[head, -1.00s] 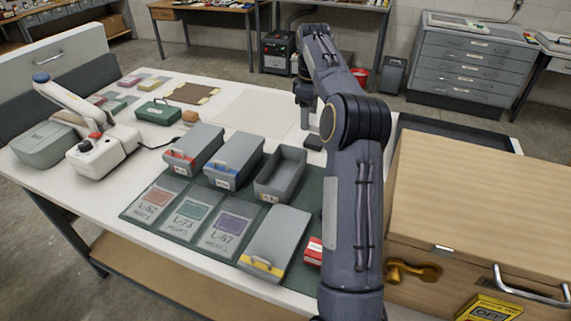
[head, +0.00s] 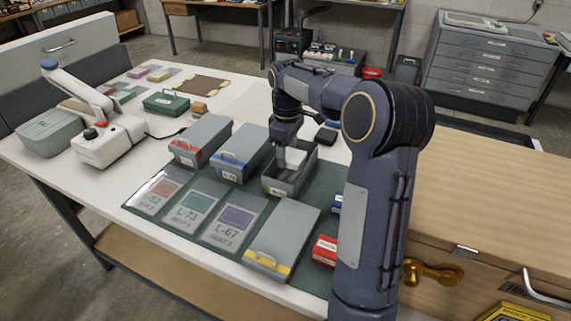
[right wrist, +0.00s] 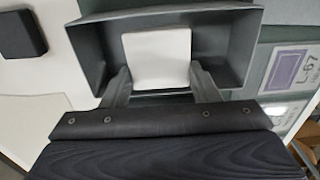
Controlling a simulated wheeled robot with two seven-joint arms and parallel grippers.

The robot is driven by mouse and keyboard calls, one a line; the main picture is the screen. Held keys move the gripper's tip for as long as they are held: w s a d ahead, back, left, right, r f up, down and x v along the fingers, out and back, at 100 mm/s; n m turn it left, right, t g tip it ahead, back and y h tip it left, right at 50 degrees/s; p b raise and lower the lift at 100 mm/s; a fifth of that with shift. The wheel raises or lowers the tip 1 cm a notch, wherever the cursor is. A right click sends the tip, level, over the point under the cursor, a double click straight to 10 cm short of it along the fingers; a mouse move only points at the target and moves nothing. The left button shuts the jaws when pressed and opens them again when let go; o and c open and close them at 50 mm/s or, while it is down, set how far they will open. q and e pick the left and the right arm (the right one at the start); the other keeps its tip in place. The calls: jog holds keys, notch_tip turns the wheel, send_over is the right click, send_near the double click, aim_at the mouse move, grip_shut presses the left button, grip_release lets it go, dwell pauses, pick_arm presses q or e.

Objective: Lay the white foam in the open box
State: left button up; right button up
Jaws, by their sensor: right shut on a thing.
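The open box (head: 275,187) is a grey lidless bin at the right end of a row of three grey boxes on the table. My right gripper (head: 286,150) is over it, pointing down, shut on the white foam (head: 294,158). In the right wrist view the white foam (right wrist: 156,58) is a pale square block between the two fingers. It lies within the outline of the open box (right wrist: 242,45), with grey walls showing around it. I cannot tell whether the foam touches the box floor. My left gripper is not in view.
A large wooden case (head: 490,205) stands at the right. A small black block (head: 326,136) lies behind the open box.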

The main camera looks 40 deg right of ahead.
jog(key=shift+s+a+f, duration=0.1)
jog(key=shift+a+f, duration=0.35)
jog(key=shift+f, duration=0.1)
jog(key=shift+d+f, duration=0.1)
jog(key=shift+f, duration=1.25)
jog(key=shift+f, duration=0.1)
jog(key=o, duration=1)
jog(key=shift+f, duration=0.1)
jog(key=shift+c, duration=0.2)
